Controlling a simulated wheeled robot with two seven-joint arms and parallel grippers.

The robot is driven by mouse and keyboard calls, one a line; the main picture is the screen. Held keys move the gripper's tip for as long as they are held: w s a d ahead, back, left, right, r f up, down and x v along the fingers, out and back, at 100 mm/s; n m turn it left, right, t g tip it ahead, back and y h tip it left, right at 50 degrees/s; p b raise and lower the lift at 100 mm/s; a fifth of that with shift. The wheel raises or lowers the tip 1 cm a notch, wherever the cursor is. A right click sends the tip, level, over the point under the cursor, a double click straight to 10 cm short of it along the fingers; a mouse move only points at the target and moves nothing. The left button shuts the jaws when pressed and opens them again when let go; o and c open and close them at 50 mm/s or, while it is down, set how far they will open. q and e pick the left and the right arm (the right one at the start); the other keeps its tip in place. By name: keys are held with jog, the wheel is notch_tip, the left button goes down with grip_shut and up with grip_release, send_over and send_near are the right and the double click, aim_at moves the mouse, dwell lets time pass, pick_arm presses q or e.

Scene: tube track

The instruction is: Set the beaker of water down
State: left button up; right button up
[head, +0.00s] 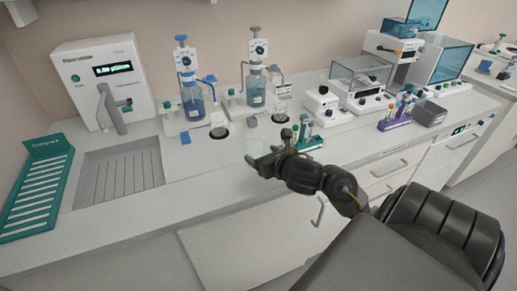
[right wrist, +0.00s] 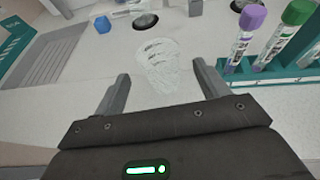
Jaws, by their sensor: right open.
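A clear glass beaker (right wrist: 158,68) with dark markings stands on the white bench, seen from above in the right wrist view. It shows only faintly in the head view (head: 251,121), and I cannot make out its water level. My right gripper (head: 259,159) is low over the bench near its front edge. In the right wrist view its two fingers (right wrist: 159,88) are spread wide, with the beaker between and just beyond their tips. Neither finger appears to touch the glass. My left gripper is not in view.
A green rack of capped tubes (head: 309,143) stands close to the right of my gripper, also in the right wrist view (right wrist: 285,76). Two blue bottle dispensers (head: 193,103) (head: 256,91) stand behind. A drain tray (head: 118,174) lies left, with clear bench between.

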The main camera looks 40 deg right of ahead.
jog(key=p+v, duration=0.7)
jog(key=v, duration=0.1)
jog(key=shift+r, duration=0.1)
